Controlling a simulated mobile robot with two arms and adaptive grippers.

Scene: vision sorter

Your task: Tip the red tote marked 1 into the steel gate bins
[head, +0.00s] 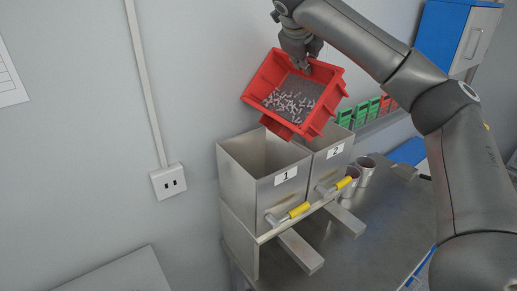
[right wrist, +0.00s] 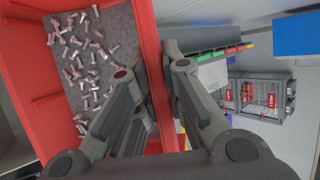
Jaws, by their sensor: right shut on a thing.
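My right gripper (head: 305,62) is shut on the rim of the red tote (head: 324,108) and holds it in the air above the steel bins. The tote is tilted, with several small metal screws on its grey floor; no number shows on it. In the right wrist view the fingers (right wrist: 150,78) clasp the tote's red wall (right wrist: 24,95), with screws (right wrist: 84,60) inside. Below stand the open steel bin marked 1 (head: 264,198) and the steel bin marked 2 (head: 338,160), partly covered by the tote. My left gripper is out of view.
Yellow-handled levers (head: 299,210) stick out in front of the bins. Metal cups (head: 365,172) stand right of bin 2 on the steel table (head: 365,235). Green and red small bins (head: 361,112) hang on the wall behind. A socket (head: 168,182) is on the left wall.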

